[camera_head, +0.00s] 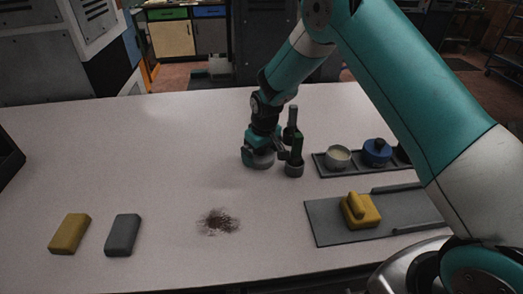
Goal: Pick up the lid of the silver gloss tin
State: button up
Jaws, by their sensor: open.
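My gripper (272,150) points down over the middle of the table and is open. A grey round piece (262,161), which looks like a lid, lies low under it. The fingers partly cover it, and I cannot tell whether they touch it. An open silver-grey tin (338,157) with pale cream contents stands at the left end of a dark tray (330,171), to the right of my gripper. A dark upright piece with a grey round base (294,169) is just right of my gripper; I cannot tell what it is.
A blue tin (377,152) stands in the tray, with another dark one partly behind my arm. A yellow block with a handle (361,210) sits on a grey mat (328,229). Yellow (69,234) and grey (122,235) blocks and a dark smudge (218,221) are at front left.

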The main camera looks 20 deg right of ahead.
jog(key=shift+f, duration=0.25)
jog(key=c, duration=0.3)
jog(key=shift+c, duration=0.2)
jog(key=shift+r, duration=0.15)
